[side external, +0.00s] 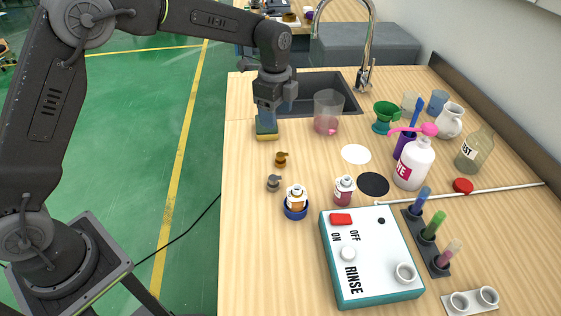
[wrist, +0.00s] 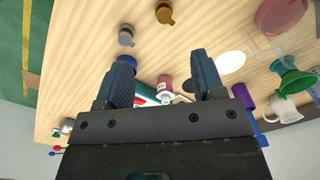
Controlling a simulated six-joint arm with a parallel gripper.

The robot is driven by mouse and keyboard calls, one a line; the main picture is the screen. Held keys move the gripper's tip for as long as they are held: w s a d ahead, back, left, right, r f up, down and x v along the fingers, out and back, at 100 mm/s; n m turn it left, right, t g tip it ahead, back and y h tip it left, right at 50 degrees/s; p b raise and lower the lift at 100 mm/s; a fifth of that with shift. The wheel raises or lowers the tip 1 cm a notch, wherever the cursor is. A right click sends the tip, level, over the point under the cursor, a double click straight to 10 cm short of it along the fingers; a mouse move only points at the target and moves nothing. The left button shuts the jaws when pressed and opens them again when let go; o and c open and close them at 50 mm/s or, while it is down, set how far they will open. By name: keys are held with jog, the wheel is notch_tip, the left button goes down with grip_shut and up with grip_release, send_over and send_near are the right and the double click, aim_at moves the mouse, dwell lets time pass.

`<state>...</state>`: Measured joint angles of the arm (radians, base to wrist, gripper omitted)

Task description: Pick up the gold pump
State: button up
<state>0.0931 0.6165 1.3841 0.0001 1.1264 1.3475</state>
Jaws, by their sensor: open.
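The gold pump (side external: 281,160) stands on the wooden counter, in front of the sink; in the wrist view it shows at the top centre (wrist: 165,13). A similar grey pump (side external: 273,183) stands just nearer the side camera and also shows in the wrist view (wrist: 126,37). My gripper (side external: 268,112) is above the counter's left part, beyond the gold pump and apart from it. In the wrist view the two blue fingers (wrist: 163,75) are spread with nothing held between them.
A yellow-green sponge (side external: 266,130) is just below my gripper; I cannot tell whether they touch. A clear pink-bottomed beaker (side external: 327,110) stands right of it.

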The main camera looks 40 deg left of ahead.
aim_at(280, 154)
jog(key=shift+m, duration=0.3)
jog(key=f, duration=0.9)
jog(key=shift+w+d+f, duration=0.15)
jog(key=shift+w+f, duration=0.1)
jog(key=shift+w, duration=0.05)
jog(key=shift+w+d+f, duration=0.1)
jog(key=shift+d+f, duration=0.05)
jog(key=shift+f, duration=2.6)
jog(key=c, duration=1)
jog(key=shift+r, duration=0.1)
